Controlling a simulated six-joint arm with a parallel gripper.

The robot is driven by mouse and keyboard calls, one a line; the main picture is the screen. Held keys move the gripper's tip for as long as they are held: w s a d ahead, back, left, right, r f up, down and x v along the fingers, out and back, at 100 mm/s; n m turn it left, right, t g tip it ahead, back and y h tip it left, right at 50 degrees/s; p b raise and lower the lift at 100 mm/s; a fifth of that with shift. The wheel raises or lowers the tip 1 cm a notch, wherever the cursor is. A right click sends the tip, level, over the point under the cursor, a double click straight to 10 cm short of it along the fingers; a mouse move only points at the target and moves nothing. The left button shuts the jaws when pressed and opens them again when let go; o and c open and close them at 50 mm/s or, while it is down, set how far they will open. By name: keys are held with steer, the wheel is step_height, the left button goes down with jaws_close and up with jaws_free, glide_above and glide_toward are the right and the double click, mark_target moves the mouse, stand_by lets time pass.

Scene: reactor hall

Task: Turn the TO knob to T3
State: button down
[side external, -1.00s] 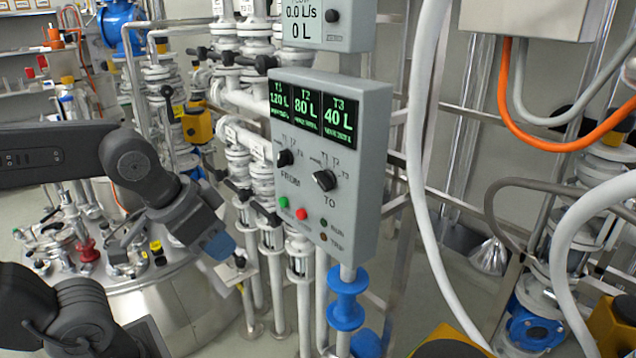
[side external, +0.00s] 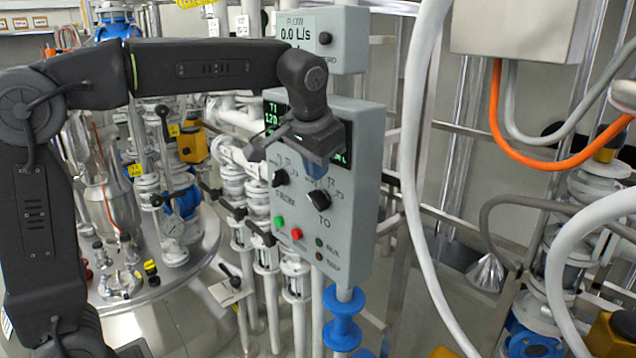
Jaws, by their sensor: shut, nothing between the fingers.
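The grey control panel (side external: 345,245) stands upright at the centre of the side view. Its black TO knob (side external: 318,200) is on the right of the panel face, with the TO label below it. Tick labels sit around the knob, but its pointer direction is too small to tell. My gripper (side external: 316,172) is in front of the panel, just above the TO knob, with its bluish end pointing down toward it. It is shut and empty. Contact with the knob cannot be told. My gripper and wrist hide much of the panel's T2 and T3 displays.
The FROM knob (side external: 280,177) is left of the TO knob. A green button (side external: 279,222) and a red button (side external: 297,234) are below. A flow meter box (side external: 350,45) is above the panel. A white hose (side external: 413,190) hangs to the right, and valves and pipes stand to the left.

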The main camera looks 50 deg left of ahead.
mark_target(324, 210)
steer(key=x, duration=0.9)
steer(key=shift+f, duration=0.1)
steer(key=shift+d+f+y, duration=0.2)
steer(key=shift+f+y, duration=0.05)
steer(key=shift+y, duration=0.75)
steer(key=y, duration=0.1)
steer(key=f+m+y, duration=0.1)
steer(key=y, duration=0.1)
steer(key=shift+d, duration=0.2)
steer(key=shift+a+f+m+t+y, duration=0.3)
steer(key=shift+a+f+y, duration=0.3)
steer(key=shift+y, duration=0.95)
steer(key=shift+a+f+m+t+y, duration=0.35)
steer(key=shift+f+y, duration=0.3)
steer(key=shift+y, duration=0.95)
steer(key=shift+a+f+m+t+y, duration=0.15)
steer(key=shift+a+f+m+y, duration=0.35)
steer(key=shift+y, duration=1.05)
steer(key=shift+a+f, duration=0.2)
